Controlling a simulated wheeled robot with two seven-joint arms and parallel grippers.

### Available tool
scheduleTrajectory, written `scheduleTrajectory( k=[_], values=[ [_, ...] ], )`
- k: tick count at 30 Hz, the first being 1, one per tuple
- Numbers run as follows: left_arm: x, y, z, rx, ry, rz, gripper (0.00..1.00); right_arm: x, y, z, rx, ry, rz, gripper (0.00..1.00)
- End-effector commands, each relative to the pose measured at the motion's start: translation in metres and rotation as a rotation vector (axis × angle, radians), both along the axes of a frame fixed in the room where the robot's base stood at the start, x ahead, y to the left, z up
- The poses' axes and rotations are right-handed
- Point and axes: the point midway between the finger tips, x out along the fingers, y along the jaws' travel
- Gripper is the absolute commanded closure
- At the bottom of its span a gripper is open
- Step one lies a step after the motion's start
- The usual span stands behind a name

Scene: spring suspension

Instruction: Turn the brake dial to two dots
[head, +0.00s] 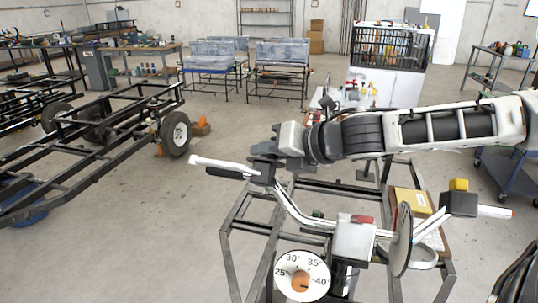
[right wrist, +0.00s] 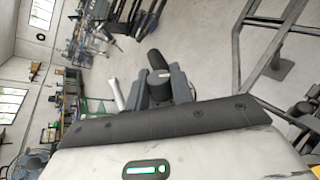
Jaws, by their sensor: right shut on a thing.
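A white handlebar (head: 292,207) crosses the middle of the head view, with a pale left end (head: 215,164). My right gripper (head: 262,172) reaches in from the right and is shut at the bar's left part. In the right wrist view, a dark cylindrical part (right wrist: 155,62) shows at its fingers (right wrist: 158,88). I cannot tell whether this part is the brake dial; no dots can be made out. A round white dial (head: 286,287) with an orange centre and numbers 25 to 40 faces me at the bottom. My left gripper is not in view.
A dark metal frame stand (head: 240,235) stands under the handlebar. A wheeled chassis (head: 95,140) stands at left. The floor between chassis and stand is clear.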

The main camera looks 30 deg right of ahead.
Motion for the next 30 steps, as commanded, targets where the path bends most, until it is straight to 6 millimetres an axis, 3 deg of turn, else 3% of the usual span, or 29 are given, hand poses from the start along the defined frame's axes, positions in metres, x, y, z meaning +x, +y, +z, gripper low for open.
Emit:
scheduleTrajectory(
  k=[13, 30],
  values=[
    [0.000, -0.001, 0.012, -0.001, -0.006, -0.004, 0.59, 0.001, 0.001, 0.003, -0.199, 0.218, -0.301, 1.00],
    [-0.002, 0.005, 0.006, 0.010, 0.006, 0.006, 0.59, 0.001, 0.002, 0.000, -0.341, 0.401, -0.557, 1.00]
  ],
)
